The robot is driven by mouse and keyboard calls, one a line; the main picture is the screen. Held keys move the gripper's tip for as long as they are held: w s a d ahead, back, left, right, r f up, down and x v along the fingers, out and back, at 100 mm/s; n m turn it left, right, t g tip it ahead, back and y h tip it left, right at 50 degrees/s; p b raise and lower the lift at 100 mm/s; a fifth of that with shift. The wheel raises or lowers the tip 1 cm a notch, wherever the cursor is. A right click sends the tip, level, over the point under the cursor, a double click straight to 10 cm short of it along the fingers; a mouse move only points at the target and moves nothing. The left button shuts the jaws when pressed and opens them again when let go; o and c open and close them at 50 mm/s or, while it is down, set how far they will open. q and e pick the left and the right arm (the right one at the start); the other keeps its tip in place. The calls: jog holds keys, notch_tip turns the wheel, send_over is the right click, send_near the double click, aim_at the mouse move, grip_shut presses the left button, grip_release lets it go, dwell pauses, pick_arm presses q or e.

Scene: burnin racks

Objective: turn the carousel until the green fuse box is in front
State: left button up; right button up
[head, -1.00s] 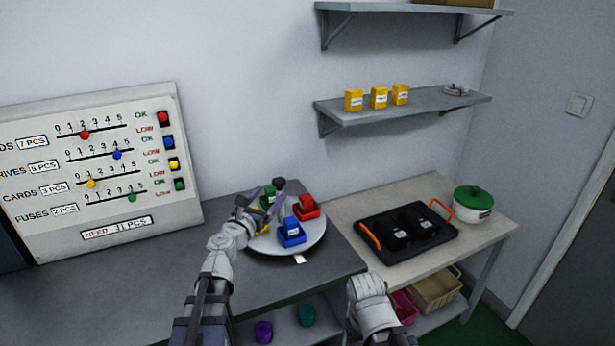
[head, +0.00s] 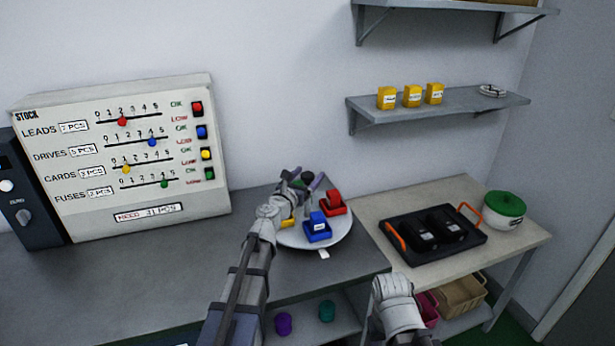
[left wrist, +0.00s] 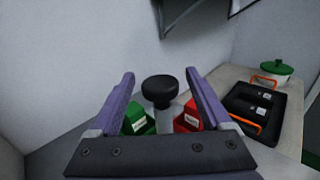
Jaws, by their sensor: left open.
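The round grey carousel (head: 338,240) stands on the dark bench. On it a blue box (head: 317,229) faces the front, and a red box (head: 333,204) sits right of the centre. A yellow box is mostly hidden behind my left arm. The green fuse box (left wrist: 138,119) shows in the left wrist view, left of the black centre knob (left wrist: 159,91); in the head view it is largely covered by my gripper. My left gripper (head: 302,182) is open over the carousel's middle, its fingers on either side of the knob with gaps. My right arm shows at the lower edge; its gripper is not visible.
A stock panel (head: 120,195) stands left on the bench. To the right, a side table holds a black tray (head: 390,218) and a white pot with green lid (head: 505,209). A wall shelf (head: 450,106) carries yellow boxes. Bench left of the carousel is clear.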

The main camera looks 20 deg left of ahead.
pick_arm(q)
grip_shut()
dwell(0.7)
